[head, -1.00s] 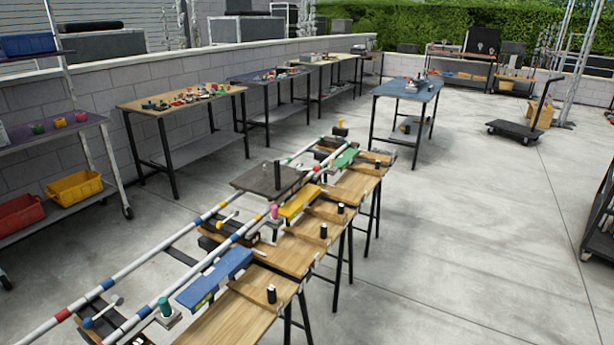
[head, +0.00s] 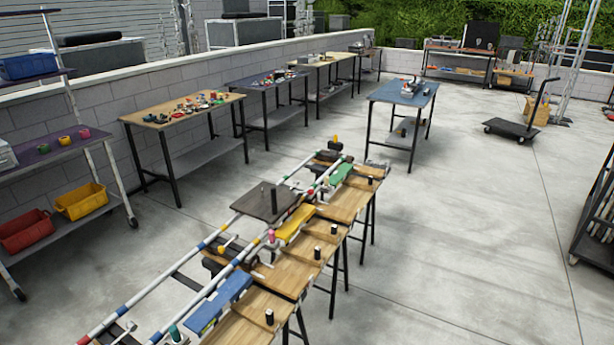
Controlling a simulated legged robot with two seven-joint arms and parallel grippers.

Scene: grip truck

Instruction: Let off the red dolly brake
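A rail track (head: 190,256) with white, red and blue bands runs along a row of wooden-topped benches (head: 262,320). A dark flat platform (head: 252,204) with an upright black post sits over the track, perhaps the dolly. A small pink-red knob (head: 271,235) stands beside the yellow block (head: 295,222). I cannot tell whether this knob is the red dolly brake; no brake is clearly identifiable at this size. A blue block (head: 220,302) and a green block (head: 341,173) lie along the same side. Neither of my grippers is in view.
Clear concrete floor (head: 450,250) lies right of the benches. A blue-topped table (head: 403,92) stands beyond them, and a black push cart (head: 512,129) farther right. A dark rack (head: 597,235) is at the right edge. A shelf cart with bins (head: 80,200) stands left.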

